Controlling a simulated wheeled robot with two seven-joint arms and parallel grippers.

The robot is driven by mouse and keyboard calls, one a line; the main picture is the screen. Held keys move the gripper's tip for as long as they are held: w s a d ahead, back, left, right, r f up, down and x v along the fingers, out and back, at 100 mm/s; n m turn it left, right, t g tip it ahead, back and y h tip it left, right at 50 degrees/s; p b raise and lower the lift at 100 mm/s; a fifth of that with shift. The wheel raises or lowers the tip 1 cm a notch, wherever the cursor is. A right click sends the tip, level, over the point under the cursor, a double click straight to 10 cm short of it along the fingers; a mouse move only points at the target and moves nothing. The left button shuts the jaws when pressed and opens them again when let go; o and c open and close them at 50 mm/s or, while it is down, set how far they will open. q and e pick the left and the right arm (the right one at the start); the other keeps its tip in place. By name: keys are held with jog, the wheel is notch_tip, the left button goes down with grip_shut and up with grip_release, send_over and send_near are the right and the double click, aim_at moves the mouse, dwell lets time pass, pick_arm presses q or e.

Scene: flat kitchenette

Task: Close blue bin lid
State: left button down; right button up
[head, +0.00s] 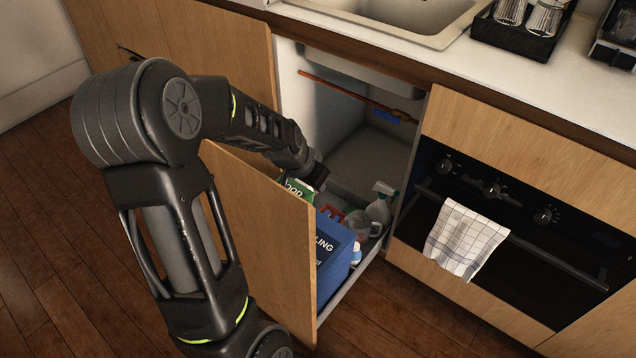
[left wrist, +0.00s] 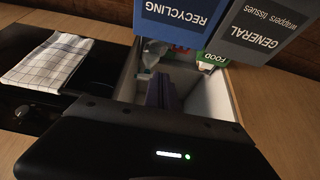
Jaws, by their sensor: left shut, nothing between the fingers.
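The blue bin (head: 336,270), with a RECYCLING label, stands in the pulled-out drawer, partly hidden by the wooden drawer front. In the left wrist view its blue labelled panel (left wrist: 176,22) is at the top, with the text upside down. I cannot tell the exact angle of its lid. My left gripper (left wrist: 162,92) is shut and empty, pointing into the drawer below the blue panel in that picture. In the head view my left arm reaches over the drawer front, its hand near the green FOOD bin (head: 297,188); the fingertips are hidden there. My right gripper is not in view.
A grey GENERAL panel (left wrist: 258,28) is beside the blue one. A spray bottle (head: 380,203) and a clear jug (head: 360,224) stand behind the blue bin. The wooden drawer front (head: 262,235) is close below my arm. A checked towel (head: 465,238) hangs on the oven.

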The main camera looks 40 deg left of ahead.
pick_arm(q)
jog(key=shift+r, duration=0.1)
notch_tip(320, 180, up, 10)
jog(key=p, duration=0.2)
dwell(0.3)
dwell(0.4)
